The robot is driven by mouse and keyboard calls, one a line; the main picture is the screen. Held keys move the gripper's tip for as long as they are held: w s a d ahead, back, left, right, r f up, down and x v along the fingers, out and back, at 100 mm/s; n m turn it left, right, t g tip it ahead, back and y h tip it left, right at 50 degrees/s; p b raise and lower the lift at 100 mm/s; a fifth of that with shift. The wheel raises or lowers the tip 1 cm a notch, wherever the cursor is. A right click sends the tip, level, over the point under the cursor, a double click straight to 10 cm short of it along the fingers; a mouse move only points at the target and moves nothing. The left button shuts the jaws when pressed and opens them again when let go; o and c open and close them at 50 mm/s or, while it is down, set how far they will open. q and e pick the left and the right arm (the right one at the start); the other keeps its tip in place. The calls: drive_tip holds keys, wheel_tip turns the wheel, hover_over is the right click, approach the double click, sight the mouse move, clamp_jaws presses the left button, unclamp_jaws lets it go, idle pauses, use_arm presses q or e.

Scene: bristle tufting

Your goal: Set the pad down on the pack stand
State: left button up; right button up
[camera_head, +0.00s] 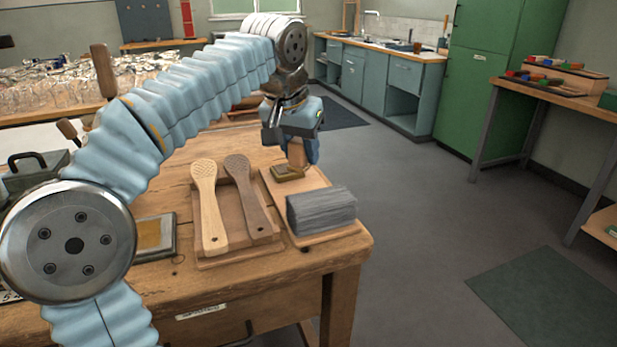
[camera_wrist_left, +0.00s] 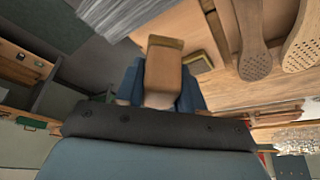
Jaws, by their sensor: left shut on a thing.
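The pad (camera_head: 290,173), a wooden block handle with a flat olive-brown base, is held upright with its base down by my left gripper (camera_head: 296,150). That gripper is shut on the wooden block, which also shows in the wrist view (camera_wrist_left: 163,78) between blue fingers. The pad is over the far end of a light wooden board, seemingly the pack stand (camera_head: 337,236). Whether its base touches the board I cannot tell. A grey bristle bundle (camera_head: 321,210) lies on the board's near part, apart from the pad. My right gripper is not in view.
Two wooden brush bodies (camera_head: 209,205) (camera_head: 246,200) with drilled heads lie on a tray left of the stand. A framed yellowish plate (camera_head: 154,236) lies farther left. The bench (camera_head: 290,285) ends just right of the stand, with open floor beyond.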

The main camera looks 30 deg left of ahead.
sight(302, 159)
use_arm(q)
drive_tip(key=w+f, duration=0.1)
drive_tip(key=w+a+f, duration=0.1)
drive_tip(key=f, duration=0.1)
drive_tip(key=w+a+f, duration=0.1)
drive_tip(key=shift+w+f, duration=0.2)
drive_tip(key=shift+w, duration=0.1)
drive_tip(key=x, duration=0.3)
drive_tip(key=b+x, duration=0.1)
drive_tip(key=x, duration=0.1)
drive_tip(key=shift+s+a+f, duration=0.2)
drive_tip(key=shift+s, duration=0.05)
drive_tip(key=shift+f, duration=0.15)
drive_tip(key=o, duration=0.9)
drive_tip(key=shift+o, duration=0.2)
drive_tip(key=shift+r, duration=0.3)
drive_tip(key=p+v, duration=0.1)
drive_tip(key=v, duration=1)
drive_tip(key=shift+s+r+p, duration=0.25)
drive_tip(key=shift+r+p, duration=0.1)
drive_tip(key=shift+p, duration=0.05)
